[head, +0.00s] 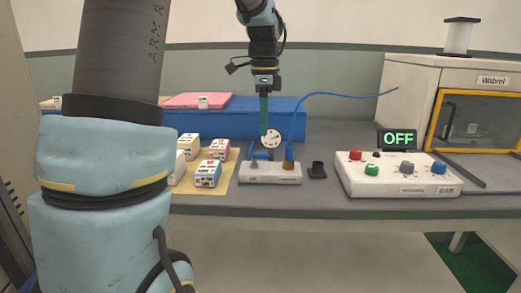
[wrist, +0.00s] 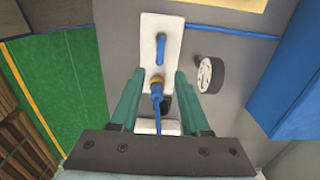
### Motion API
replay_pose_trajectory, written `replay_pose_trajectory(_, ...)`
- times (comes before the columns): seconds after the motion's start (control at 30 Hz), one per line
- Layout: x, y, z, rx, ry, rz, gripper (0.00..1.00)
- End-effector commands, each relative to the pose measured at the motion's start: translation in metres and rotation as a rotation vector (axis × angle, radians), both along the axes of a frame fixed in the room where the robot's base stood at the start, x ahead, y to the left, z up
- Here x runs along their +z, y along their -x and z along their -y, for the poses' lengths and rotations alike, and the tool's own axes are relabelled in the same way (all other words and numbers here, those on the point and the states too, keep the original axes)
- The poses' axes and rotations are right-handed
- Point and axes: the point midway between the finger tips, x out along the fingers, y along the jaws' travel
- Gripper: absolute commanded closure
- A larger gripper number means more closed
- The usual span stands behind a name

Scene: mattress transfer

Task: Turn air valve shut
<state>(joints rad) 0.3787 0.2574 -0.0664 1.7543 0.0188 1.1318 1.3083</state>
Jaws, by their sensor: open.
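A pale valve block (head: 258,178) stands at the front middle of the bench, and its top shows in the wrist view (wrist: 150,26). On it, a short blue handle (wrist: 161,48) stands at one end. A brass fitting (wrist: 156,83) with a blue hose is at the other end; it also shows in the head view (head: 290,165). A round white gauge (wrist: 207,74) is beside the block. My gripper (wrist: 157,92) points down above the block, open and holding nothing. In the wrist view, the brass fitting and hose appear between its green fingers. Contact cannot be told.
Small cartons (head: 208,174) sit on a yellow mat left of the block. A control box (head: 378,185) and an "OFF" sign (head: 397,139) stand right. A black piece (head: 317,170) lies between. A long blue box (head: 330,128) is behind. The blue hose (head: 340,94) arches rightward.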

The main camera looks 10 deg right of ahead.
Motion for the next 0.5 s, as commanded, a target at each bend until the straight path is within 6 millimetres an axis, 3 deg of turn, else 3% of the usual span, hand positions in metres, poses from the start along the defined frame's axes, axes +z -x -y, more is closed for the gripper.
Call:
replay_pose_trajectory(0.3,-0.056,0.001,0.0,0.001,-0.002,-0.003,0.54)
replay_pose_trajectory(0.5,-0.072,0.0,0.0,0.002,0.0,0.001,0.54)
